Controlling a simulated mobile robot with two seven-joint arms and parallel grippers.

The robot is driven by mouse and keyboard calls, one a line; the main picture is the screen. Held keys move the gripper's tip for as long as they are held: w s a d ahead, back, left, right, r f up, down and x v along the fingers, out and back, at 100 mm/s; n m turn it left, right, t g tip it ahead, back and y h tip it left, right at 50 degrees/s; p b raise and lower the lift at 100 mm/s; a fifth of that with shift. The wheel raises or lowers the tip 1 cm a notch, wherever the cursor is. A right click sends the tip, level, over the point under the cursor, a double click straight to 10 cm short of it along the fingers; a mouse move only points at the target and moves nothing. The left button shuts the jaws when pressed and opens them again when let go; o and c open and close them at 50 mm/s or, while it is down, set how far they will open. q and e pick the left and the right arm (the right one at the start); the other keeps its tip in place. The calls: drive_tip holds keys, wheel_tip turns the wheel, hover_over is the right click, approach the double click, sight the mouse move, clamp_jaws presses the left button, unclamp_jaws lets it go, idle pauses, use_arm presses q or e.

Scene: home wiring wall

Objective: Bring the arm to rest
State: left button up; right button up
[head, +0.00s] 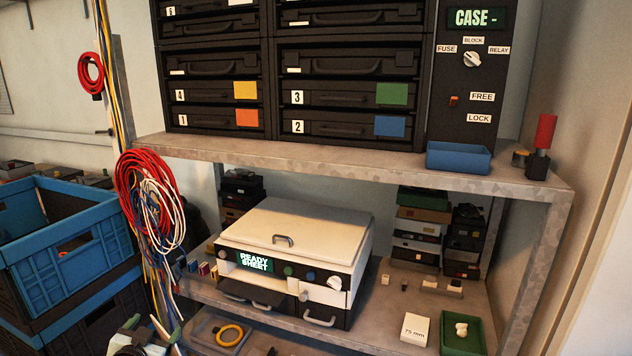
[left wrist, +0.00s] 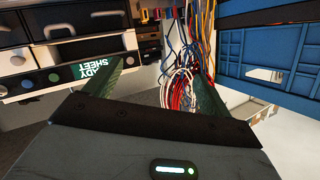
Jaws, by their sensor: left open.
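My left gripper (head: 150,336) shows at the bottom left of the head view, low in front of the shelf unit and near the hanging cables. In the left wrist view its two dark green fingers (left wrist: 160,90) stand wide apart. Nothing is held between them; red, white and blue cables (left wrist: 185,85) hang behind the right finger. The left finger overlaps the front of the white-lidded machine (left wrist: 40,75), whose display reads "READY SHEET". That machine (head: 295,230) stands on the lower shelf in the head view. My right gripper is in neither view.
Blue and black crates (head: 60,240) stand at the left. Looped cables (head: 150,195) hang from the shelf post. Above is a metal shelf (head: 340,170) with a drawer cabinet and a blue tray (head: 458,158). A green tray (head: 462,333) lies at lower right.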

use_arm(q)
drive_tip(key=s+d+f+g+h, duration=0.1)
drive_tip(key=s+d+f, duration=0.3)
drive_tip(key=s+f, duration=0.25)
drive_tip(key=s+d+f+g+h, duration=0.1)
drive_tip(key=s+d+f, duration=0.2)
drive_tip(key=s+f, duration=0.35)
drive_tip(key=s+d+f+g, duration=0.2)
drive_tip(key=s+d+f, duration=0.2)
drive_tip(key=s, duration=0.5)
drive_tip(key=s+d+f+g, duration=0.1)
drive_tip(key=s+d, duration=0.2)
drive_tip(key=s, duration=0.8)
drive_tip(key=s+d+f+n+g+h, duration=0.1)
drive_tip(key=s+d, duration=0.3)
drive_tip(key=s, duration=0.7)
drive_tip(key=shift+s+f+h, duration=0.25)
drive_tip(key=shift+s+h, duration=0.05)
drive_tip(key=shift+s, duration=0.1)
drive_tip(key=shift+d, duration=0.15)
